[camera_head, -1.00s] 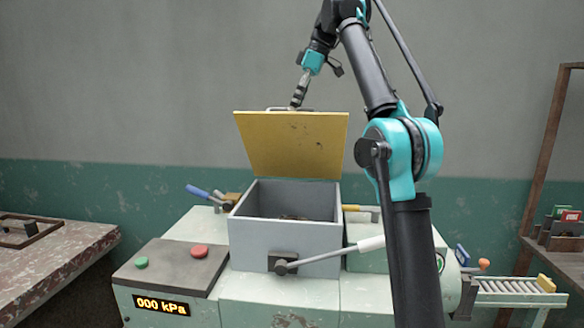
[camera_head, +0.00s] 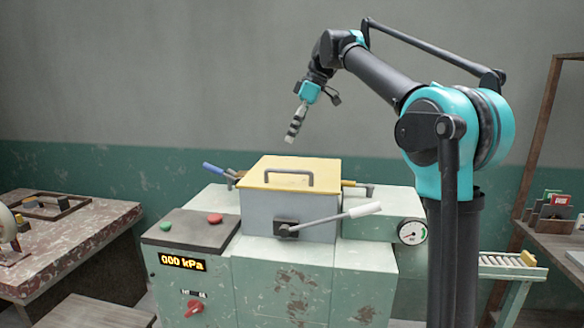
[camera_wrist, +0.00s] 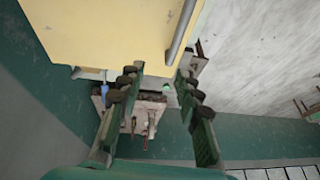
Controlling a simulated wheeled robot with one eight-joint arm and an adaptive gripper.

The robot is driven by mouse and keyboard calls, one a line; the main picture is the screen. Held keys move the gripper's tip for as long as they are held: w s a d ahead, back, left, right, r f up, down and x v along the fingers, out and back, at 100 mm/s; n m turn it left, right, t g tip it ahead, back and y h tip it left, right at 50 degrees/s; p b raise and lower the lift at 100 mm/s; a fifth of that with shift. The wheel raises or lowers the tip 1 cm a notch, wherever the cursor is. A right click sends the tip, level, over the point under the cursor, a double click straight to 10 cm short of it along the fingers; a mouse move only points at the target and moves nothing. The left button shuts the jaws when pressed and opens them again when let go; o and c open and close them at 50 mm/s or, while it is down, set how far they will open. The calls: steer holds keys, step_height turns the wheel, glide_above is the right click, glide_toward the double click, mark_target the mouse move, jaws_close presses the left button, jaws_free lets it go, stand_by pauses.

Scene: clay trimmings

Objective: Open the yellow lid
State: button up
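The yellow lid (camera_head: 265,167) lies down over the top of the grey box (camera_head: 262,212) in the head view, with a grey bar handle (camera_head: 289,174) on it. In the wrist view the yellow lid (camera_wrist: 105,32) fills the upper left, and its handle (camera_wrist: 183,30) stands just beyond my fingers. My gripper (camera_head: 291,139) hangs above the lid in the head view, apart from the handle. The wrist view shows the two fingers of my gripper (camera_wrist: 160,85) spread apart with nothing between them. The inside of the box is hidden.
A lever with a white grip (camera_head: 362,210) sticks out right from the box front. A green and a red button (camera_head: 215,218) sit on the panel at left. A gauge (camera_head: 411,231) is at right. A worn table (camera_head: 90,240) stands at left, a shelf (camera_head: 560,240) at right.

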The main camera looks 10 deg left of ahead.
mark_target(291, 171)
steer(key=s+f, duration=0.1)
steer(key=f, duration=0.1)
steer(key=s+f+t, duration=0.1)
steer(key=f, duration=0.2)
steer(key=s+f+t, duration=0.1)
steer(key=f, duration=0.1)
steer(key=shift+s+a+f+n, duration=0.1)
steer(key=shift+s+f+n, duration=0.2)
steer(key=shift+f, duration=0.05)
steer(key=shift+s+f+t, duration=0.1)
steer(key=shift+f+t, duration=0.4)
steer(key=shift+f, duration=0.2)
